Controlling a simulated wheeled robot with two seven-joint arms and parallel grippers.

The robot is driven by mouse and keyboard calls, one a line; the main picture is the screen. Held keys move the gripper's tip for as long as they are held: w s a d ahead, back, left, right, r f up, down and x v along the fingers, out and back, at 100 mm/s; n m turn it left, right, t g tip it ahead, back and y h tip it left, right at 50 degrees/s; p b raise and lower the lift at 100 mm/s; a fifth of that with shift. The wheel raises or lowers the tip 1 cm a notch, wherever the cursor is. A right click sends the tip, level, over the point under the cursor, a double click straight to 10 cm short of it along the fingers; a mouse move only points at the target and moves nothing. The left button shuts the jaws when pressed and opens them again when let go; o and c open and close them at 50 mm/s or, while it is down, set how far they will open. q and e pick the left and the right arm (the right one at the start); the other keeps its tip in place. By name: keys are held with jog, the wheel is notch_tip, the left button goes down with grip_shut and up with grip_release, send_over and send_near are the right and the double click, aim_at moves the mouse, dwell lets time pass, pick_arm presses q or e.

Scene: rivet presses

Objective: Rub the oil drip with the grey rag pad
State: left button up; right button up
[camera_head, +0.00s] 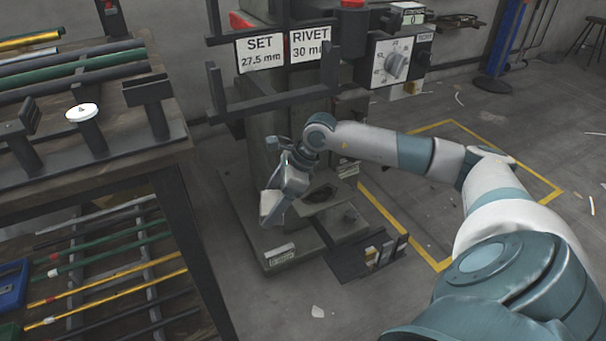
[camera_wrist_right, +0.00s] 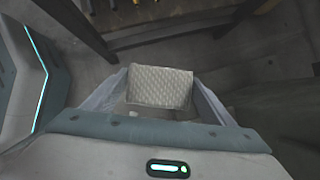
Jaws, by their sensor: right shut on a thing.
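My right gripper (camera_head: 277,205) is shut on the grey rag pad (camera_head: 268,206), held low in front of the rivet press (camera_head: 262,160), to the left of its column's foot. In the right wrist view the pale, quilted pad (camera_wrist_right: 160,88) sits between the two fingers of the right gripper (camera_wrist_right: 158,98). I cannot tell from these views whether the pad touches any surface. I cannot make out the oil drip for sure; a dark patch (camera_head: 321,196) shows on the press base, right of the gripper. My left gripper is not in view.
A rack (camera_head: 175,165) with coloured rods on its shelves stands at the left. The press has a SET sign (camera_head: 260,52), a RIVET sign (camera_head: 310,45) and a dial box (camera_head: 396,62) above my forearm. A dark block holder (camera_head: 367,257) lies right of the base. Floor beyond is mostly clear.

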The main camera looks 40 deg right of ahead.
jog(key=w+d+m+t+h, duration=0.1)
jog(key=w+d+m, duration=0.2)
jog(key=d, duration=1.1)
jog(key=shift+w+f+m+t+h, duration=0.3)
jog(key=shift+m+h, duration=0.1)
jog(key=shift+m, duration=0.3)
jog(key=shift+f, duration=0.1)
